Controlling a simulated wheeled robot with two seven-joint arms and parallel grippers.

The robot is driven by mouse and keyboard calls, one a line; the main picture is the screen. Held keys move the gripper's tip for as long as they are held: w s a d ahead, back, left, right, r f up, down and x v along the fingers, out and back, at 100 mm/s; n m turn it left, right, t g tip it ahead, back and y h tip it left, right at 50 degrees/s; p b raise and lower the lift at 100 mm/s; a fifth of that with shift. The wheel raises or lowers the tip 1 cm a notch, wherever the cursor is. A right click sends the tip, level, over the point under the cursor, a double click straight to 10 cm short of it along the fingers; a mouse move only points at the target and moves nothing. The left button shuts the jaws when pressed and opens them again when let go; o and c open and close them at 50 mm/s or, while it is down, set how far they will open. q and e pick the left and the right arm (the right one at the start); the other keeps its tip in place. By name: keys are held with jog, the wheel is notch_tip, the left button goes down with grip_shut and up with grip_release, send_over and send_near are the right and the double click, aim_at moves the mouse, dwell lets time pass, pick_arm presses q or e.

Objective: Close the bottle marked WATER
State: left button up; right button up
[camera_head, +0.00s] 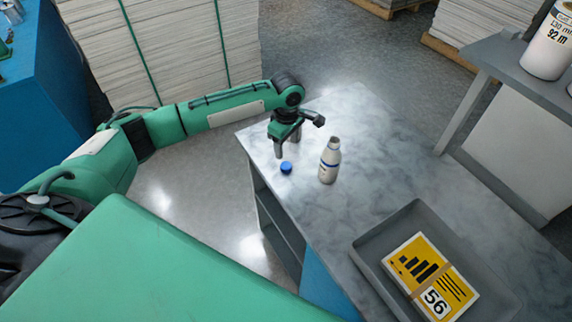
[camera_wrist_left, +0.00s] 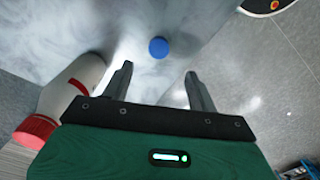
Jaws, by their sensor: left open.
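A small white bottle (camera_head: 330,160) with a blue band stands upright on the marble table. Its neck looks bare, and its marking is too small to read. A blue cap (camera_head: 286,167) lies on the table to its left, near the table edge; it also shows in the left wrist view (camera_wrist_left: 158,47). My left gripper (camera_head: 298,139) is open and empty above the table, behind the cap and left of the bottle. Its two fingers (camera_wrist_left: 158,84) are apart. My right gripper is out of view.
A grey tray (camera_head: 365,258) with a yellow card pack marked 56 (camera_head: 425,272) sits at the table's front right. A large labelled roll (camera_head: 545,50) stands on a grey shelf at the right. Paper stacks (camera_head: 165,45) stand behind. Bare marble lies between bottle and tray.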

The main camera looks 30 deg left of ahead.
aim_at(286, 165)
pick_arm(q)
notch_tip(286, 165, down, 4)
jog(key=shift+r+p, duration=0.1)
jog(key=shift+p, duration=0.25)
jog(key=shift+f, duration=0.3)
jog(key=shift+f+p, duration=0.3)
jog(key=shift+p, duration=0.15)
notch_tip(286, 165, down, 4)
jog(key=shift+w+a+r+p, duration=0.15)
jog(key=shift+r+p, duration=0.1)
jog(key=shift+p, duration=0.55)
jog(key=shift+f, duration=0.6)
